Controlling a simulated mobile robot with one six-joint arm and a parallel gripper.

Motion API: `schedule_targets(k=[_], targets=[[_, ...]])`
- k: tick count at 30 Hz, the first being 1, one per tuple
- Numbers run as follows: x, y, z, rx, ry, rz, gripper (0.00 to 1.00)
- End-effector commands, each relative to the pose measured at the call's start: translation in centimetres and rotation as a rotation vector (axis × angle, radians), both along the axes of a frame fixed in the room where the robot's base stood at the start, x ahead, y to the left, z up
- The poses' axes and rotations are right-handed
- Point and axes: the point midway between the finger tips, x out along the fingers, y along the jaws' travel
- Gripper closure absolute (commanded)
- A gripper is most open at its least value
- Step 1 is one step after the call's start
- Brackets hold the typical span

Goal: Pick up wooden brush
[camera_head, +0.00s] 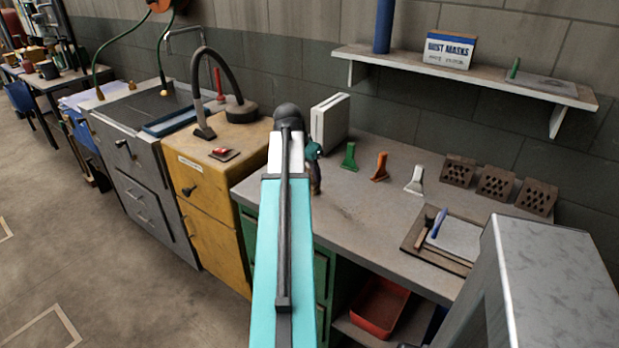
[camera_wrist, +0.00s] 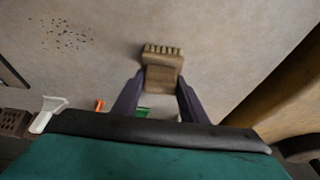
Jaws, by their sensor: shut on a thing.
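The wooden brush (camera_wrist: 163,75) is in the middle of the wrist view, with a brown wooden body and a row of pale bristles at its far end. My gripper (camera_wrist: 160,88) is shut on it, with one dark finger on each side. In the head view my gripper (camera_head: 314,153) is over the left part of the grey workbench, and part of the brush (camera_head: 316,180) shows as a small brown shape below it. My arm hides some of that area. I cannot tell whether the brush touches the bench top.
Green (camera_head: 349,156), orange (camera_head: 380,167) and white (camera_head: 415,180) scrapers stand right of my gripper on the workbench (camera_head: 370,215). Three hollow bricks (camera_head: 496,183) and a tray (camera_head: 408,240) are farther right. A white box (camera_head: 330,121) stands behind my gripper. A yellow cabinet (camera_head: 215,225) adjoins left.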

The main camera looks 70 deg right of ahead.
Motion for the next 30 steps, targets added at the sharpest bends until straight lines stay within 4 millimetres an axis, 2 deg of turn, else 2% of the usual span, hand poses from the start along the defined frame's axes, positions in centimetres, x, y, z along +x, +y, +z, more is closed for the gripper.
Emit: schedule_targets(k=[8,19,30], targets=[[0.0,-0.1,1.0,-0.001,0.0,-0.001,0.86],[0.0,-0.1,3.7,-0.002,-0.001,-0.001,0.86],[-1.5,3.6,3.7,-0.001,-0.001,0.0,0.86]])
